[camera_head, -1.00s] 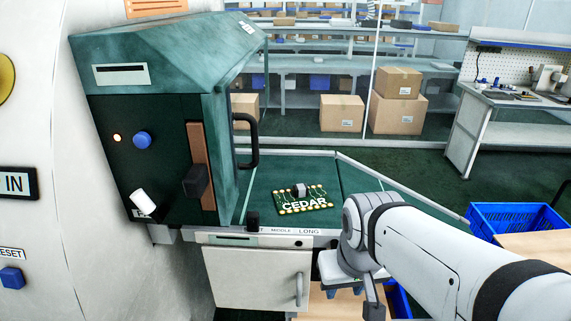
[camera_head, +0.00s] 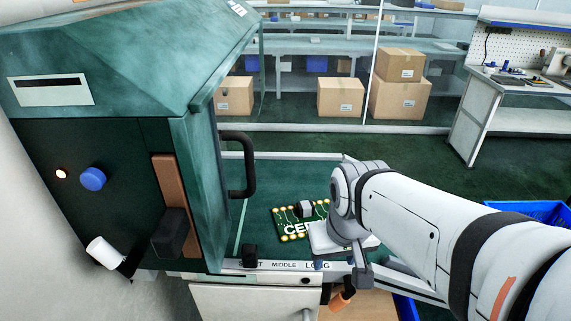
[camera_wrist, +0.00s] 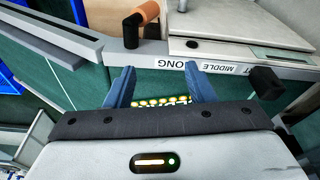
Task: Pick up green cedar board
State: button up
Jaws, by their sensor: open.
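The green cedar board (camera_head: 290,226) lies flat on the green worktop beside the machine. White "CEDAR" lettering, gold pads along its edges and a small grey block show on it. My arm covers its right part in the head view. In the wrist view a strip of the board (camera_wrist: 160,101) shows between the fingers, and the rest is hidden behind my gripper body. My gripper (camera_wrist: 158,84) is open, with its two blue fingers apart and nothing held between them. It is over the board's near side; I cannot tell the height gap.
A teal machine hood (camera_head: 130,60) with a black handle (camera_head: 240,165) stands left of the board. A rail labelled "MIDDLE" and "LONG" (camera_head: 285,265) runs along the front edge, with a black knob (camera_head: 249,255). A blue crate (camera_head: 530,212) is at right.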

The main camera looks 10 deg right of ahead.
jog(key=shift+o, duration=1.4)
jog(key=w+a+r+g+p, duration=0.1)
jog(key=w+r+p, duration=0.3)
jog(key=w, duration=0.3)
jog(key=shift+n, duration=0.3)
jog(key=g+p, duration=0.1)
jog(key=p, duration=0.4)
send_over(307, 208)
jog(key=shift+d+f+n, duration=0.3)
jog(key=shift+f, duration=0.25)
jog(key=f, duration=0.2)
jog(key=f+p, duration=0.1)
jog(key=f, duration=0.4)
jog(key=shift+a+f+p, duration=0.1)
jog(key=shift+a+p, duration=0.2)
jog(key=shift+p, duration=0.1)
jog(key=c, duration=1.3)
jog(key=shift+o, duration=0.2)
